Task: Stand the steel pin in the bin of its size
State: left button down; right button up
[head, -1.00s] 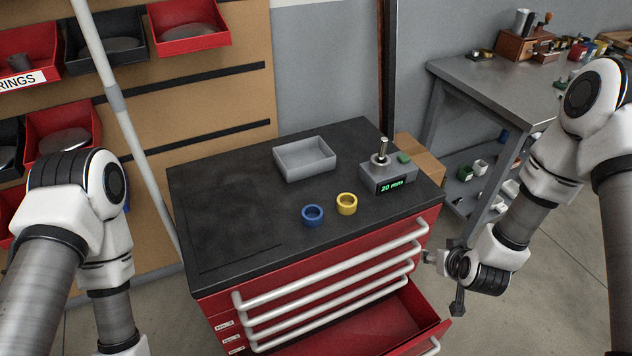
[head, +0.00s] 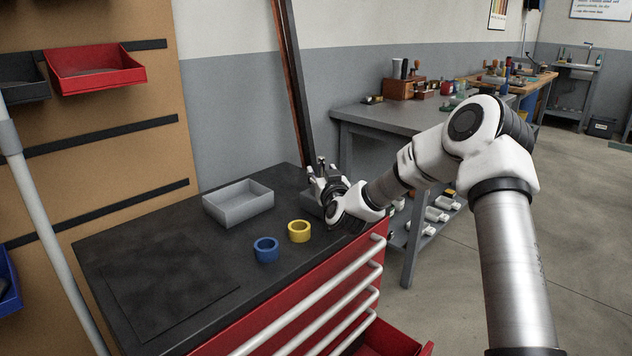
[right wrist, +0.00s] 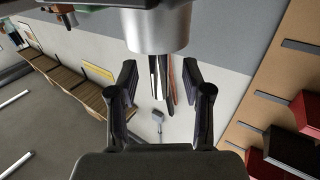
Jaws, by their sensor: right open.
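The steel pin (head: 321,162) stands upright on the grey gauge (head: 311,203) at the back right of the cabinet top. My right gripper (head: 322,173) is open at the pin, its fingers at either side. In the right wrist view, the gripper (right wrist: 158,95) shows open around a slim steel shape, likely the pin (right wrist: 155,72), below a wider steel cylinder. I cannot tell whether the fingers touch it. The gauge display is hidden now. Wall bins show at the left, one red (head: 97,75) and one black (head: 20,90). My left gripper is out of view.
On the black cabinet top (head: 165,250) are an empty grey tray (head: 240,213), a blue ring (head: 265,250) and a yellow ring (head: 299,232). The front left of the top is clear. A red drawer (head: 395,347) stands open below. A grey bench (head: 360,116) stands behind.

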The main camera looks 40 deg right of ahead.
jog(key=shift+x, duration=1.05)
jog(key=shift+f, duration=0.1)
grip_shut()
